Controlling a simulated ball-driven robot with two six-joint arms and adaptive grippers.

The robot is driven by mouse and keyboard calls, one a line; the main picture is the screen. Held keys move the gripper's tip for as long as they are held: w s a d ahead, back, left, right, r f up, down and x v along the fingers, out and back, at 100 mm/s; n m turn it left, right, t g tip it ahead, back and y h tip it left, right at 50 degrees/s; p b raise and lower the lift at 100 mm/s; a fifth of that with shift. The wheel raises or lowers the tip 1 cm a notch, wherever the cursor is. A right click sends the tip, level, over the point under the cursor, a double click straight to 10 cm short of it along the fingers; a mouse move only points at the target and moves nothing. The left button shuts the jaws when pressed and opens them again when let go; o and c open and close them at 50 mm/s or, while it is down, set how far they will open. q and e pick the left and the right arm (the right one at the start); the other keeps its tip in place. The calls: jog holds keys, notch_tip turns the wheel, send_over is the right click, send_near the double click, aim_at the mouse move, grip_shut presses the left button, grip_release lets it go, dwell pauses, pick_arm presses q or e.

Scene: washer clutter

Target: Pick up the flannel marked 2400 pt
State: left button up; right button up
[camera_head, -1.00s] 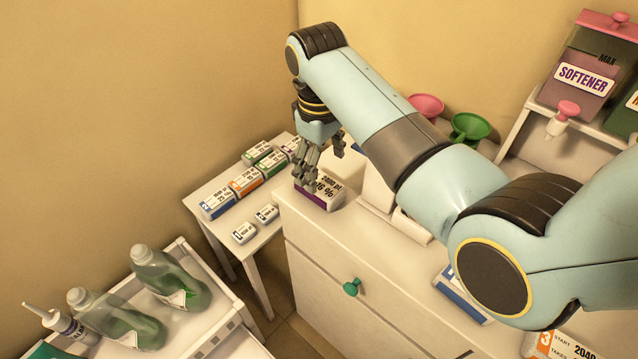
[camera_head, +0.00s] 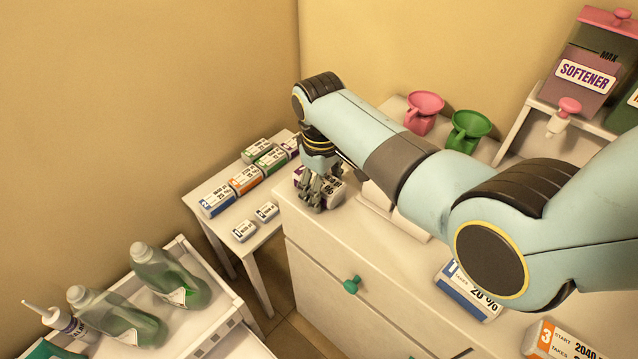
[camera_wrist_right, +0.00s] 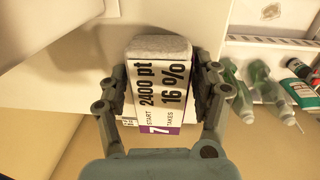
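The flannel marked 2400 pt (camera_wrist_right: 160,88) is a pale folded block with a white and purple label reading START 2400 pt, TAKES 16 % and 7. Firm contact cannot be seen. My left gripper is not in view.
Several labelled packs (camera_head: 246,180) lie on the low side table (camera_head: 222,218) at left. Pink (camera_head: 425,102) and green (camera_head: 469,125) funnels stand behind my arm. A blue-labelled pack (camera_head: 468,292) lies on the cabinet top (camera_head: 390,262).

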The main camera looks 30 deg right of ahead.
jog(key=c, duration=0.9)
